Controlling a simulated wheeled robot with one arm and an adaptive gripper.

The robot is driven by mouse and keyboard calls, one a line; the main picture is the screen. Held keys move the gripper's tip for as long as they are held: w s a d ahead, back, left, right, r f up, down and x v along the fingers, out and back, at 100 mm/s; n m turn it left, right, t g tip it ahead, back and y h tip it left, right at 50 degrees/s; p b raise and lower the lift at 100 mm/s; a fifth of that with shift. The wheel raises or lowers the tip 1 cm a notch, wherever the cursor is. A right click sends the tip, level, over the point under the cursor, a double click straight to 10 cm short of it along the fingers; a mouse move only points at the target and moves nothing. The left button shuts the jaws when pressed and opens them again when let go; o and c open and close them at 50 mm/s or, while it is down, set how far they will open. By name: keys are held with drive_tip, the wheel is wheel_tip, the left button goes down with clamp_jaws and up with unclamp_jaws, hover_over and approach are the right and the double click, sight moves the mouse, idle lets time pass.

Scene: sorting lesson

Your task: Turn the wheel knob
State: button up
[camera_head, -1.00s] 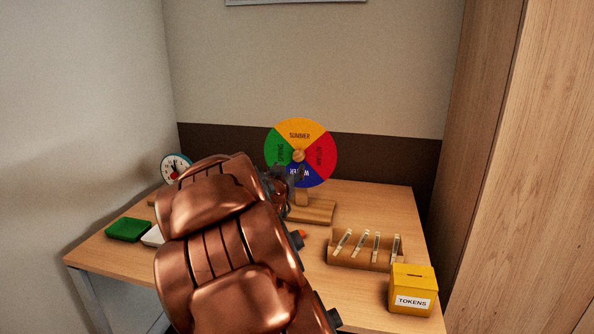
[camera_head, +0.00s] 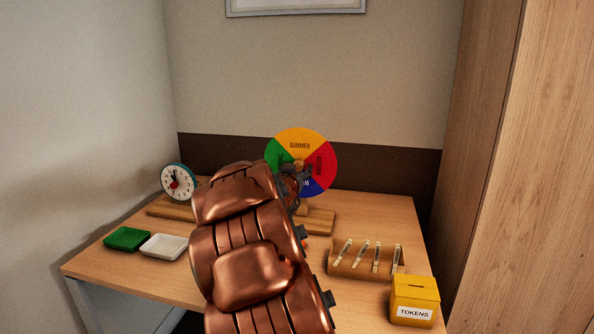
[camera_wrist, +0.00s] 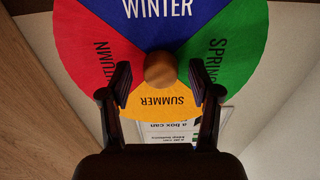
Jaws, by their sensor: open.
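The season wheel (camera_head: 299,138) stands upright on a wooden base (camera_head: 320,222) at the back of the table. It has yellow SUMMER at the top, red at the right, blue at the bottom and green at the left. The wrist view shows the wheel (camera_wrist: 160,12) the other way up, with WINTER at the top. Its round wooden knob (camera_wrist: 160,69) is at the wheel's centre. My gripper (camera_wrist: 160,76) is open, one finger on each side of the knob, with visible gaps. In the head view, my gripper (camera_head: 302,180) covers part of the wheel's lower half.
A clock (camera_head: 178,182) stands at the back left. A green tray (camera_head: 127,239) and a white tray (camera_head: 164,247) lie at the left. A wooden rack (camera_head: 345,269) with several labelled sticks and a yellow TOKENS box (camera_head: 414,293) are at the right. A tall wooden panel (camera_head: 530,200) borders the right.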

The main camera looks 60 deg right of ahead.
drive_tip(key=c, duration=1.1)
drive_tip(key=shift+c, duration=0.2)
drive_tip(key=shift+m, duration=0.3)
drive_tip(key=shift+w+m+b, duration=0.1)
drive_tip(key=shift+m+b, duration=3.35)
drive_tip(key=shift+m, duration=5.05)
drive_tip(key=o, duration=1.1)
